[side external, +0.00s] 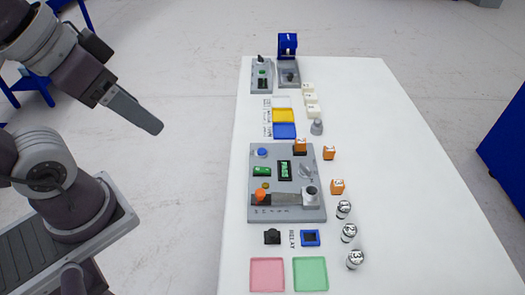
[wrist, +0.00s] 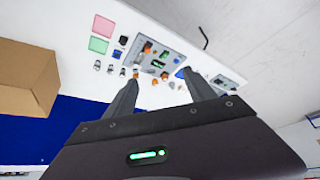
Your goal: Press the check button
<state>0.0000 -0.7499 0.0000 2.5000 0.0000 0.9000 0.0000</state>
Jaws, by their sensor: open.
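A grey panel (side external: 256,205) lies mid-table in the side view. I cannot tell which part is the check button. A smaller grey panel at the far end has a green round part (side external: 262,72). My gripper (side external: 155,127) hangs in the air left of the table, apart from everything. In the wrist view my gripper (wrist: 161,80) is open and empty, its fingers spread.
Orange cubes (side external: 337,186) and black-and-white cylinders (side external: 349,232) stand right of the panel. Pink (side external: 267,274) and green (side external: 310,274) trays lie at the near end. A blue device (side external: 288,45) stands at the far end. The table's right side is clear.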

